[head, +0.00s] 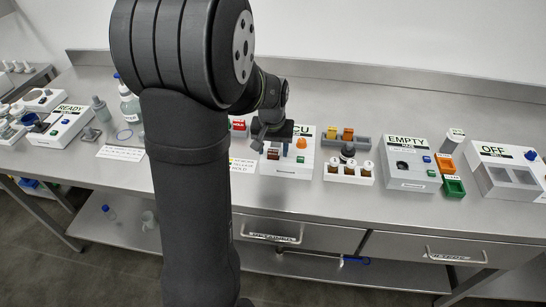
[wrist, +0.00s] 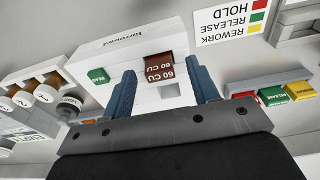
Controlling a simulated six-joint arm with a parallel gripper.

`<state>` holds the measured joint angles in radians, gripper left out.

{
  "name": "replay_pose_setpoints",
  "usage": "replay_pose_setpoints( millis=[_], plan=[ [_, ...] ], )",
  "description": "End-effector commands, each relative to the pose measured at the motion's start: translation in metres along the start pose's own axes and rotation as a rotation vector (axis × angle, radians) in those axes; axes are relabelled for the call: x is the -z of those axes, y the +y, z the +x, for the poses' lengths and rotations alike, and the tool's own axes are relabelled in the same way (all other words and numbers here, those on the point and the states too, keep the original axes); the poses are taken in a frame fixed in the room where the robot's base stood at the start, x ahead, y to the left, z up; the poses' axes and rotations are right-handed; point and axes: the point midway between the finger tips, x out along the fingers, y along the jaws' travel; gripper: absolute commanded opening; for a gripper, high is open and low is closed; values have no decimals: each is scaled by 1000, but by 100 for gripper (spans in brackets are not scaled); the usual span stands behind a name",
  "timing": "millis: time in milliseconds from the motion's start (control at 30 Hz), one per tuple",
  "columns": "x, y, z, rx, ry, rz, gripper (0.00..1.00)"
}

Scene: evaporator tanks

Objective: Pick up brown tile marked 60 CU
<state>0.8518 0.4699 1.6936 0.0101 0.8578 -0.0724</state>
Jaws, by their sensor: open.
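The brown tile marked 60 CU (wrist: 160,68) sits in a slot of a white box (wrist: 118,46) in the wrist view, its lettering upside down. In the head view the brown tile (head: 272,154) shows on the front of the white box marked CU (head: 293,170). My gripper (wrist: 164,72) is open, with one blue finger on each side of the tile in the picture. I cannot tell whether the fingers touch it. In the head view my gripper (head: 280,147) is over the box and hides part of its face.
A rack with red, green and yellow tiles (wrist: 272,93) is at the right in the wrist view. A holder with numbered white caps (head: 348,173) stands right of the box. The bench front (head: 310,198) is clear.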

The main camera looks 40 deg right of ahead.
Motion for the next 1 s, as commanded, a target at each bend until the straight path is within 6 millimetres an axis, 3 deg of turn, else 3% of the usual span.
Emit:
replay_pose_setpoints(
  millis=[167,400,467,767,1000],
  plan=[
    [0,0,0,0,1,0,55],
    [0,0,0,0,1,0,7],
    [0,0,0,0,1,0,3],
    [1,0,-4,0,2,0,3],
    [5,0,-34,0,6,0,3]
  ],
)
